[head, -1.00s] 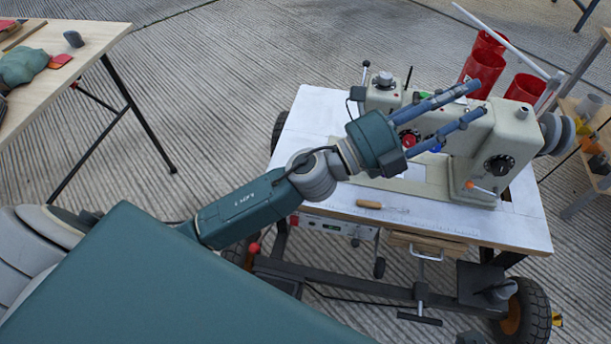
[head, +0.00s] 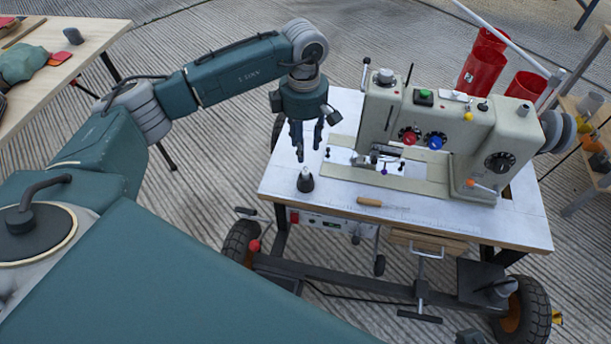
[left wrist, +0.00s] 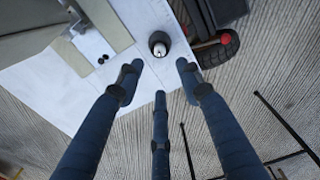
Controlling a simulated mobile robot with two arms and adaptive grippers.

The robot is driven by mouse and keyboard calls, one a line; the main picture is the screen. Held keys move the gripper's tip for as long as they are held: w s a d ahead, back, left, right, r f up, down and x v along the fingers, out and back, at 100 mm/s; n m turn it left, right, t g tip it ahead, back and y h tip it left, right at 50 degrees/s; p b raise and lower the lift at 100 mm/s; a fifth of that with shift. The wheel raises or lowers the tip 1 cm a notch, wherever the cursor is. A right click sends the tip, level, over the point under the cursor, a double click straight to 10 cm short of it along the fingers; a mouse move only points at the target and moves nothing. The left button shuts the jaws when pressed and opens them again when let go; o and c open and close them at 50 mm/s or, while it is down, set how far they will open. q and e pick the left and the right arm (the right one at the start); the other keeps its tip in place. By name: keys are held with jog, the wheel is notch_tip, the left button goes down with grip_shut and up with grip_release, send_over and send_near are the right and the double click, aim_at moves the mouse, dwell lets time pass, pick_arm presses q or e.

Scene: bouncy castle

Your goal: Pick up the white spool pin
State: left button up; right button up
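A small dark cone-shaped piece with a pale tip (head: 305,180) stands upright on the white table top, left of the sewing machine. It also shows from above in the left wrist view (left wrist: 158,44), as a dark ring around a pale centre. I cannot tell for sure that it is the white spool pin. My left gripper (head: 309,152) points down just above this piece, apart from it. Its fingers are spread, with nothing between them in the left wrist view (left wrist: 158,78). My right gripper is not in view.
The sewing machine (head: 510,135) stands right of my left gripper on the wheeled table (head: 280,187). A wooden-handled tool (head: 370,202) lies at its front. Red cups (head: 480,70) stand behind. The table's left front corner is mostly clear. Another table (head: 95,40) is at far left.

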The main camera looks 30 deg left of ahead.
pick_arm(q)
send_over(306, 171)
notch_tip(306, 171, down, 5)
jog(key=shift+a+r+b, duration=0.1)
jog(key=shift+a+b, duration=0.05)
jog(key=shift+b, duration=0.25)
notch_tip(306, 171, down, 3)
jog(key=shift+s+r+b, duration=0.1)
jog(key=shift+s+b, duration=0.05)
jog(key=shift+b, duration=0.25)
jog(key=shift+f, duration=1)
grip_shut()
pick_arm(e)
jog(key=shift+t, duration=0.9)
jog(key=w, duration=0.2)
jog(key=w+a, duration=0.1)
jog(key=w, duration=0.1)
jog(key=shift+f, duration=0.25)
